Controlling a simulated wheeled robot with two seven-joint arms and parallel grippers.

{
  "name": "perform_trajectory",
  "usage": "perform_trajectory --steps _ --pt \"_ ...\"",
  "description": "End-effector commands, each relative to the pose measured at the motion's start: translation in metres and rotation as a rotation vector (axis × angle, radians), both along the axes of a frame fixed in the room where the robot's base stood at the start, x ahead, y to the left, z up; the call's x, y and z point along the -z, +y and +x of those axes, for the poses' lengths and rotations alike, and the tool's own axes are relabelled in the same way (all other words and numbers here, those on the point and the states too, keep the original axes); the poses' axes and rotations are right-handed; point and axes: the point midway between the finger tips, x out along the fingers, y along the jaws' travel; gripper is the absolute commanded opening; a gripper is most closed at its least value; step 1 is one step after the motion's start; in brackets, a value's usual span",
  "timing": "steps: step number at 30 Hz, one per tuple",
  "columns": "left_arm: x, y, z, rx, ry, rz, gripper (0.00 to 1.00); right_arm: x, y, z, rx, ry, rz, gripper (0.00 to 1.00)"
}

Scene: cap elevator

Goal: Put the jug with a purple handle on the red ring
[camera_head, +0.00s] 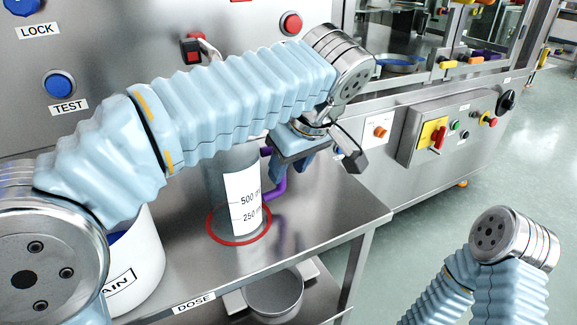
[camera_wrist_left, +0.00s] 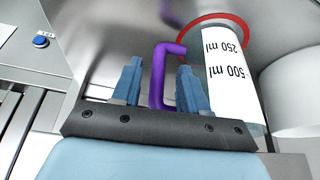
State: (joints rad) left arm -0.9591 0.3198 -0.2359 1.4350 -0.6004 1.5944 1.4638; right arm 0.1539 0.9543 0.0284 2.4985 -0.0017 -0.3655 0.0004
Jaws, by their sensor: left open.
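The clear jug (camera_head: 243,200) with a white scale label stands upright on the steel table, its base inside the red ring (camera_head: 212,237). Its purple handle (camera_head: 278,182) points right, toward my left gripper (camera_head: 288,165). In the left wrist view, the blue fingers of my left gripper (camera_wrist_left: 160,88) are open, with the purple handle (camera_wrist_left: 157,75) between them and gaps on both sides. The jug (camera_wrist_left: 232,85) and red ring (camera_wrist_left: 183,40) also show there. My left arm hides the jug's top in the head view. My right gripper is out of view.
A white container (camera_head: 140,262) stands left of the jug, partly behind my left arm. A metal pot (camera_head: 275,292) sits on the lower level under the DOSE label (camera_head: 194,302). A panel with blue buttons (camera_head: 58,84) rises behind. The table's right end is clear.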

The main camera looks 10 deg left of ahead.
Motion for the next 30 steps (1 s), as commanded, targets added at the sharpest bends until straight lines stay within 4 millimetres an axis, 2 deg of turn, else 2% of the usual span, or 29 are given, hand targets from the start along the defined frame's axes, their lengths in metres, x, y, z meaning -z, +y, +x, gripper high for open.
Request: perform_trajectory --steps 9,13,18,30 --pt "-0.068 -0.021 -0.020 0.003 -0.004 -0.002 0.43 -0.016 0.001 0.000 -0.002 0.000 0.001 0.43" --pt "-0.088 -0.027 -0.027 0.003 -0.001 -0.001 0.43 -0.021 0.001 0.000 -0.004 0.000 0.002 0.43" --pt "-0.100 -0.030 -0.032 0.001 -0.001 -0.001 0.43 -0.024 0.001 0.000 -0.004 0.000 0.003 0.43" --pt "-0.100 -0.031 -0.032 0.001 0.000 0.000 0.43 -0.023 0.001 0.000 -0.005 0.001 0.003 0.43"
